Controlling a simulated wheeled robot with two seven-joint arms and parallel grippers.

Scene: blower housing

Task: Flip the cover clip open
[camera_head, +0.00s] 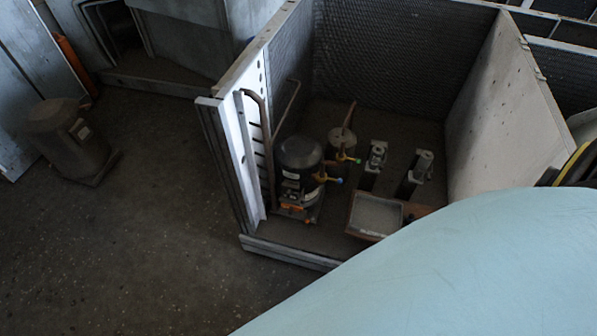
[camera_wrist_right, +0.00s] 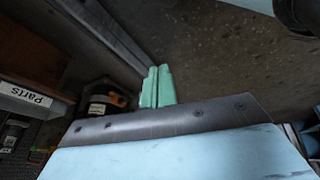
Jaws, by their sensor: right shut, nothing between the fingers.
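I cannot pick out the cover clip for certain. A black compressor (camera_head: 298,165) stands upright in the open metal housing (camera_head: 495,105) in the head view, with orange parts (camera_head: 293,208) low at its base. In the right wrist view, a dark unit with a white label (camera_wrist_right: 98,110) and an orange part (camera_wrist_right: 118,99) shows left of my fingers. My right gripper (camera_wrist_right: 157,86) has pale green fingertips pressed together with nothing between them, apart from the orange part in the picture. The head view does not show the right fingertips. My left gripper is in neither view.
A small tray (camera_head: 376,214) and two upright metal fittings (camera_head: 374,160) stand right of the compressor. A rail (camera_head: 290,252) edges the housing's front. A box labelled "Parts" (camera_wrist_right: 25,96) is at the wrist view's left. Another dark cylinder (camera_head: 68,140) stands on otherwise open floor.

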